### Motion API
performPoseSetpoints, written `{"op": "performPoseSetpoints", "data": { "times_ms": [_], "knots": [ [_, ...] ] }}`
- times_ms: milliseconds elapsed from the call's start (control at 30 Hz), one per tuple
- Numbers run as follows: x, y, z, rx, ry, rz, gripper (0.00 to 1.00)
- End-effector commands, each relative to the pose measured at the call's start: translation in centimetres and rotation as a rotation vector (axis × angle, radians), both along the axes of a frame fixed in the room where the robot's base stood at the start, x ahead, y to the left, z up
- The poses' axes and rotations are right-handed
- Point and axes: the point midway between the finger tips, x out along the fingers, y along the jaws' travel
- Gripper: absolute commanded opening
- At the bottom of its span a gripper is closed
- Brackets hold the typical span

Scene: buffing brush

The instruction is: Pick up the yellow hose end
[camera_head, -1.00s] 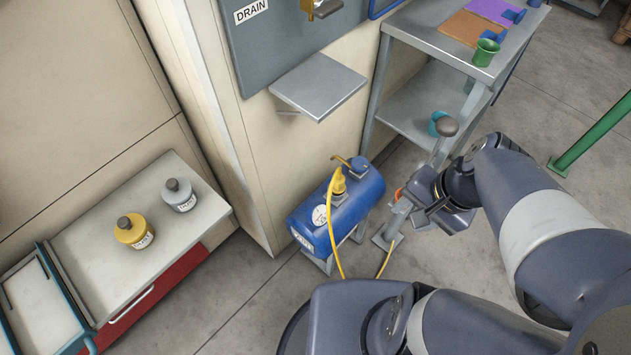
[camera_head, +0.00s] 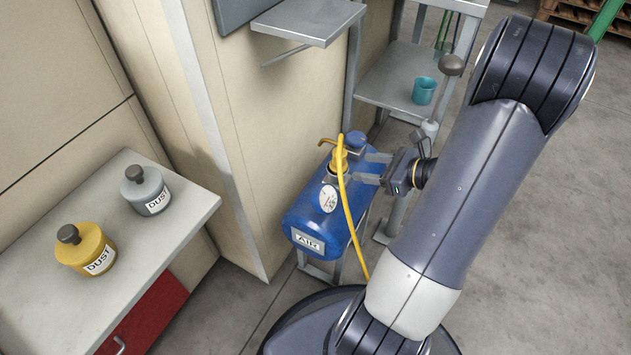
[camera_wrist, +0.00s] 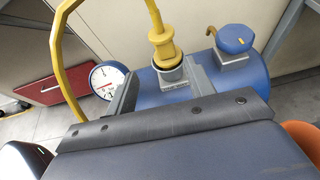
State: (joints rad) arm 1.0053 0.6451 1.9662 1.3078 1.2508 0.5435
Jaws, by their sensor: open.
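The yellow hose end (camera_head: 338,160) stands upright in a grey socket on top of the blue air tank (camera_head: 307,215). In the wrist view the hose end (camera_wrist: 164,46) rises from its socket (camera_wrist: 172,74), with the yellow hose looping off to the left. My gripper (camera_head: 362,168) is open beside the hose end, to its right in the head view, with its fingers pointing toward it. In the wrist view my gripper's grey fingers (camera_wrist: 160,86) show on either side of the socket. I cannot tell whether they touch anything. The dark gripper body hides the lower part of that view.
A round gauge (camera_head: 328,198) and a blue cap (camera_head: 355,141) sit on the tank. A grey shelf (camera_head: 308,20) juts from the wall above. A grey-knobbed lever (camera_head: 452,66) and a teal cup (camera_head: 423,91) are behind. Two dust bottles stand on the left bench (camera_head: 150,237).

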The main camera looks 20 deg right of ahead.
Motion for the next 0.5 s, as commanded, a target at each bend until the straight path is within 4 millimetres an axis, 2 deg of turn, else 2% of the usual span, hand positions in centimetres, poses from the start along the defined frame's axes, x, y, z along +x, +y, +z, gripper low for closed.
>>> {"op": "performPoseSetpoints", "data": {
  "times_ms": [133,500],
  "knots": [
    [0.6,-0.5,-1.0,0.024,-0.004,-0.032,0.51],
    [4.2,2.0,-2.6,0.022,-0.003,-0.029,0.51]
  ]
}}
